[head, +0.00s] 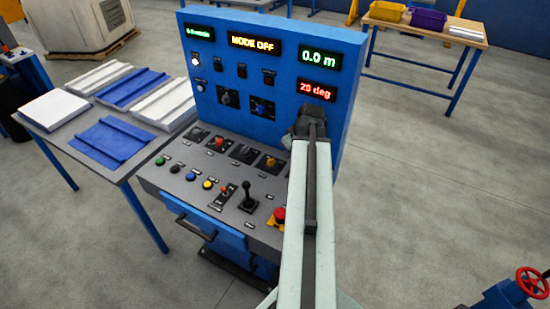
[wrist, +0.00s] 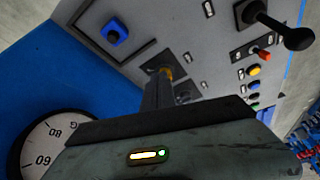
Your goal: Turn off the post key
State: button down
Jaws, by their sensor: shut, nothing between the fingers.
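No label that I can read marks the post key, so I cannot tell which control it is. On the console desk, a yellow knob (head: 270,162) on a black plate is the rightmost one clear of my arm in the head view. In the wrist view a yellow knob (wrist: 167,71) shows right at the tips of my gripper (wrist: 159,84); I cannot tell whether they touch. My gripper is shut and empty. My arm hides part of the desk in the head view.
A joystick (head: 247,194), a red mushroom button (head: 280,214) and coloured push buttons stand on the desk. The blue upright panel (head: 300,45) rises behind, with lit displays. A round gauge (wrist: 55,142) shows close to my gripper. A side table (head: 75,125) holds panels at left.

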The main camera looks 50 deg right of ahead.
aim_at(271, 162)
jog(key=shift+s+d+f, duration=0.1)
jog(key=b+x, duration=0.9)
jog(key=x, duration=0.1)
jog(key=shift+s+d+b, duration=0.1)
jog(key=shift+s+b, duration=0.15)
jog(key=shift+b, duration=0.05)
jog(key=w, duration=0.4)
jog(key=shift+w+d, duration=0.15)
jog(key=shift+d, duration=0.1)
